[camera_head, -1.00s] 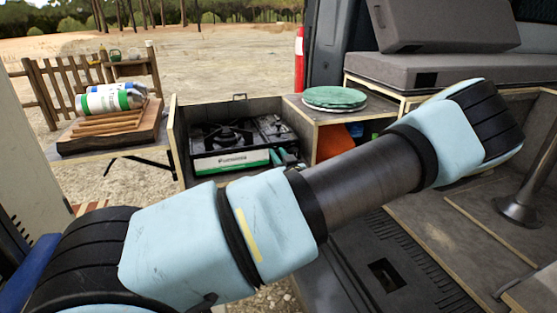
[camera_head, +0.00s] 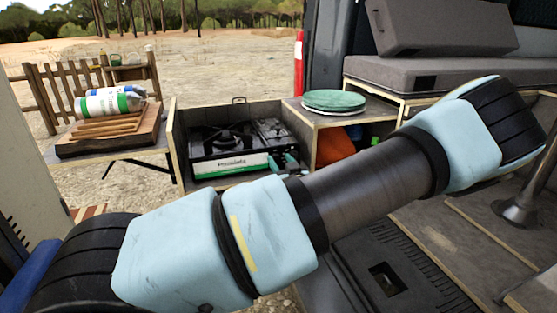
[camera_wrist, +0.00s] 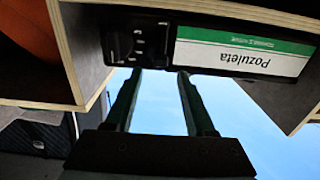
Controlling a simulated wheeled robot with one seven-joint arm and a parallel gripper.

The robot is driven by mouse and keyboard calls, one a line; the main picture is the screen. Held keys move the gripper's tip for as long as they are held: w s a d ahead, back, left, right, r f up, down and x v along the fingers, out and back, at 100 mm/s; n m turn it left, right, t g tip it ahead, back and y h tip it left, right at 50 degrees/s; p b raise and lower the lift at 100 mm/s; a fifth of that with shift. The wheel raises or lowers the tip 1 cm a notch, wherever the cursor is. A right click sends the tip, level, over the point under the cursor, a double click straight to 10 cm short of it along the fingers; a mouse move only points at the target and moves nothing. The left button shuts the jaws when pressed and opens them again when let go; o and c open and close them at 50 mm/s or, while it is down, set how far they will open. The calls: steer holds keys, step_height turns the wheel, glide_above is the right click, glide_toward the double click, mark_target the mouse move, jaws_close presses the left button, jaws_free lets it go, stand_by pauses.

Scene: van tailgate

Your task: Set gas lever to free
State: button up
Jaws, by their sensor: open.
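The black camping stove (camera_head: 228,139) sits in the pull-out wooden box, with a green and white "Pozuleta" label on its front. In the wrist view the stove's front shows upside down, with the label (camera_wrist: 240,52) at right and a dark control panel (camera_wrist: 138,40) left of it. The gas lever cannot be made out clearly on that panel. My gripper (camera_wrist: 160,73) is open and empty, its two teal fingers pointing at the stove's front just by the panel. In the head view the teal fingers (camera_head: 287,162) show at the stove's front right corner; contact cannot be told.
The wooden box walls (camera_head: 176,142) flank the stove. A shelf with green plates (camera_head: 334,100) is to the right, with an orange item (camera_head: 335,145) beneath. My arm crosses the foreground.

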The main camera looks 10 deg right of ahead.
steer(key=s+d+b, duration=0.1)
steer(key=s, duration=0.7)
steer(key=shift+b, duration=0.35)
steer(key=shift+s, duration=0.1)
steer(key=a+f+n+g+p, duration=0.1)
steer(key=a+f+g, duration=0.6)
steer(key=a+g, duration=0.15)
steer(key=s+a+r+m+g+h+p, duration=0.1)
steer(key=s+a+r+m+g+h, duration=0.1)
steer(key=s+a+r+g, duration=0.5)
steer(key=s+a+r+m, duration=0.1)
steer(key=s+a+r, duration=0.3)
steer(key=a+r, duration=0.2)
steer(key=shift+a+m+g, duration=0.3)
steer(key=shift+a+g, duration=0.05)
steer(key=shift+a, duration=0.15)
stand_by(1.1)
